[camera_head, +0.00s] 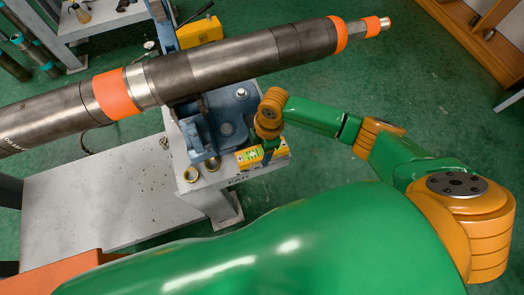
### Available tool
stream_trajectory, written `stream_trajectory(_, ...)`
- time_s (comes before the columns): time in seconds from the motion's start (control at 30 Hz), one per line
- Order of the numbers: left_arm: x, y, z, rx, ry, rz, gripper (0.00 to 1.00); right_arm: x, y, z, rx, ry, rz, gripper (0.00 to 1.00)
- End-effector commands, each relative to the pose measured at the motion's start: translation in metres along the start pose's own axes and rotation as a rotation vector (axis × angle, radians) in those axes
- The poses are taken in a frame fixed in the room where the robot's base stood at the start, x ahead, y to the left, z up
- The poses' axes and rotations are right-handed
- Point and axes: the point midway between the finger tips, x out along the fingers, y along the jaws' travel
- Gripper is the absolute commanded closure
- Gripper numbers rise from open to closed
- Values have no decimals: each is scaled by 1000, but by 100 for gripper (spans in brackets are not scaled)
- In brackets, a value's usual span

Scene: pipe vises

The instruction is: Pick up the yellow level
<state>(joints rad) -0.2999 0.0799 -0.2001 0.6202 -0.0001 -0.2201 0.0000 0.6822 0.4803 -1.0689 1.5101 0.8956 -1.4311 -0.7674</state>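The yellow level (279,155) lies on the near right part of the grey bench top, beside the blue vise. A bright green patch shows on its top. My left gripper is not in view.
A long dark pipe (205,68) with orange bands is held in the blue vise (226,125), close to the gripper. A yellow block (200,32) stands behind the pipe. A lower grey surface (100,195) is mostly clear.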

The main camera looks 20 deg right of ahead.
Motion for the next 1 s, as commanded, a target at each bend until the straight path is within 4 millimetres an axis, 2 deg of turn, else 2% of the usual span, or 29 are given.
stream_trajectory(0.03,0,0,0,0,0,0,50,0,0,0,0,0,0,60)
stream_trajectory(0.17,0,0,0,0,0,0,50,0,0,0,0,0,0,95)
stream_trajectory(0.2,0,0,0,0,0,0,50,0,0,0,0,0,0,100)
stream_trajectory(0.5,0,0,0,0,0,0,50,-2,0,0,0,1,1,100)
stream_trajectory(0.63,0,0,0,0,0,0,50,-12,1,-2,0,1,3,100)
stream_trajectory(0.77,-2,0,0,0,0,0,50,-38,-1,-7,-3,3,4,100)
stream_trajectory(0.9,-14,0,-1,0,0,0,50,-75,-30,-28,-7,4,4,100)
stream_trajectory(1.0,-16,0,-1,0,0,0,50,-95,-54,-45,-9,5,1,100)
